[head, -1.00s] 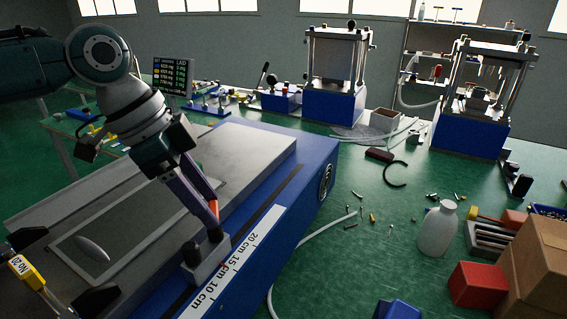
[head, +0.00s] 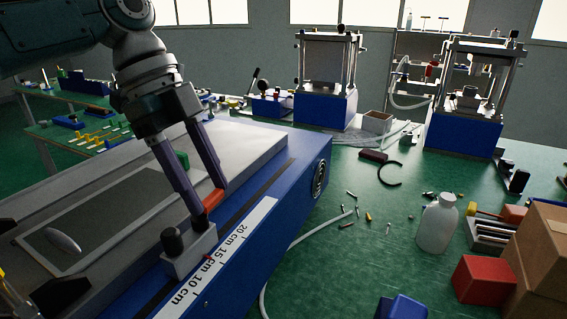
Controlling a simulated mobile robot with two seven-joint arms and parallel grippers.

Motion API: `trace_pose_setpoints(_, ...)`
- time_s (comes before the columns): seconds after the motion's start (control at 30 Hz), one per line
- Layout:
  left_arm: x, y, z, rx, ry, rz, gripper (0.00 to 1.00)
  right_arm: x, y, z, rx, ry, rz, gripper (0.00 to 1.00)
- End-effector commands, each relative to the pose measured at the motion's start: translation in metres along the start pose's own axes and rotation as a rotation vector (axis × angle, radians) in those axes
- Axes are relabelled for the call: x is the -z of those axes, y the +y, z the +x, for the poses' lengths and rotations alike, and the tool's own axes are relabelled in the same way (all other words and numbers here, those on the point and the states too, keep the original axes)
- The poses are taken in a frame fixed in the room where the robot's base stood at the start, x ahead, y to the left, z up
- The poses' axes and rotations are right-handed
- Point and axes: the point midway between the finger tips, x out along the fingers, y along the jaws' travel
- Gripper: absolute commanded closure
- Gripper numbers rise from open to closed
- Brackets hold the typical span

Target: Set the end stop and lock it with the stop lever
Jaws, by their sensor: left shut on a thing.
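The end stop is a grey block (head: 187,254) with a dark knob (head: 172,241). It sits on the blue machine's front rail, beside a white scale strip (head: 232,244) marked 10, 15 and 20 cm; it stands near the 10 to 15 cm marks. The red stop lever (head: 213,199) rises at a slant from the block's far right side. My left gripper (head: 208,202) reaches down from the upper left. Its two fingers are shut on the red lever, one on each side, hiding part of it. My right gripper is not in view.
The blue machine (head: 310,205) fills the lower left, with a light plate on top. A white bottle (head: 437,225), a red box (head: 482,280) and a cardboard box (head: 545,240) stand at right. Small loose parts lie on the green bench. Two presses stand behind.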

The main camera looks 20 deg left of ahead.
Motion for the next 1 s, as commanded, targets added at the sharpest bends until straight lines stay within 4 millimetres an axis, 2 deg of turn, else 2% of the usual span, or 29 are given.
trace_pose_setpoints(0.47, 0.0011, -0.0004, -0.0002, -0.004, 0.000, 0.013, 1.00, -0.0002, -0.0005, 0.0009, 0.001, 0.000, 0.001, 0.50)
trace_pose_setpoints(0.5, 0.0011, -0.0004, -0.0002, -0.004, 0.000, 0.013, 0.40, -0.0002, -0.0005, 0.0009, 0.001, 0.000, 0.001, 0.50)
trace_pose_setpoints(0.73, 0.0007, -0.0003, 0.0000, -0.004, 0.000, 0.012, 0.14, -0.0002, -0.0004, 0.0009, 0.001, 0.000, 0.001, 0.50)
trace_pose_setpoints(1.0, 0.0003, -0.0003, -0.0012, -0.004, -0.001, 0.011, 0.14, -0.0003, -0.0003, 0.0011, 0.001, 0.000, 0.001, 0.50)
